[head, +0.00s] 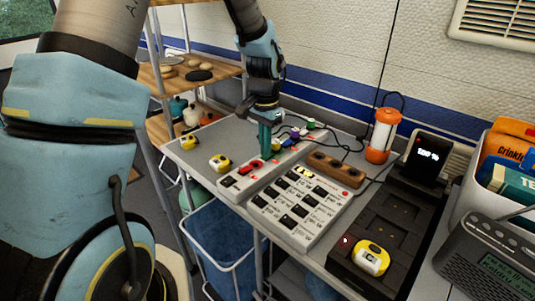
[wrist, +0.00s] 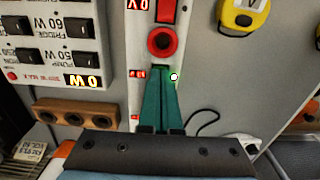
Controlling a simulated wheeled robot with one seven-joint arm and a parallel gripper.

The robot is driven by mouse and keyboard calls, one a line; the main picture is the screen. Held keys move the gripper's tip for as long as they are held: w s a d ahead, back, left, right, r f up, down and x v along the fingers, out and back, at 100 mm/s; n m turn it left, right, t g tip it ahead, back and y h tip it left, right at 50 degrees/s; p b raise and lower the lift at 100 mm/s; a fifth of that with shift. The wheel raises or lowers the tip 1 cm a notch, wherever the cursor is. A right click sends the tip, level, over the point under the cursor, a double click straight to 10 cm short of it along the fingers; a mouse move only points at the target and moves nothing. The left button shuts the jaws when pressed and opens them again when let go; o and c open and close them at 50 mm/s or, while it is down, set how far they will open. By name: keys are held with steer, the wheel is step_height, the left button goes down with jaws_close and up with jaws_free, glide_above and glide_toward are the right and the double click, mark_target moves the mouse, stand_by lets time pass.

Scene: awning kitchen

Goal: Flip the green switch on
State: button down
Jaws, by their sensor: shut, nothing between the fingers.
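My gripper (head: 265,152) points down over a narrow light-grey power strip (head: 232,184) with its teal fingers together and empty. In the wrist view the shut fingertips (wrist: 160,72) lie over the strip (wrist: 143,50), just beside a round red button (wrist: 161,42). A sliver of brighter green shows right at the fingertips; it may be the green switch, mostly hidden by the fingers. I cannot tell its position or whether the fingers touch it. Small red digits glow on the strip beside the fingertips.
A wider panel of black switches (head: 298,208) stands beside the strip, with a wooden socket block (head: 335,168) behind it. Coloured plugs and cables lie near my gripper. Yellow tape measures (head: 220,162), an orange lantern (head: 382,135) and a black charging dock (head: 385,235) share the table.

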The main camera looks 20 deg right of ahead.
step_height(320, 180, up, 7)
steer(key=p, duration=0.5)
steer(key=shift+f, duration=0.1)
stand_by(0.3)
steer(key=s+a+r+n, duration=0.2)
steer(key=a+n, duration=0.1)
steer(key=a, duration=0.6)
steer(key=s+a+r+n+t, duration=0.1)
steer(key=a+n, duration=0.3)
steer(key=a, duration=0.5)
steer(key=s+a+r+n, duration=0.2)
steer(key=s+a+n, duration=0.1)
steer(key=a, duration=0.6)
steer(key=shift+a+r+n+t, duration=0.25)
steer(key=shift+r+n+t, duration=0.1)
steer(key=shift+n, duration=0.35)
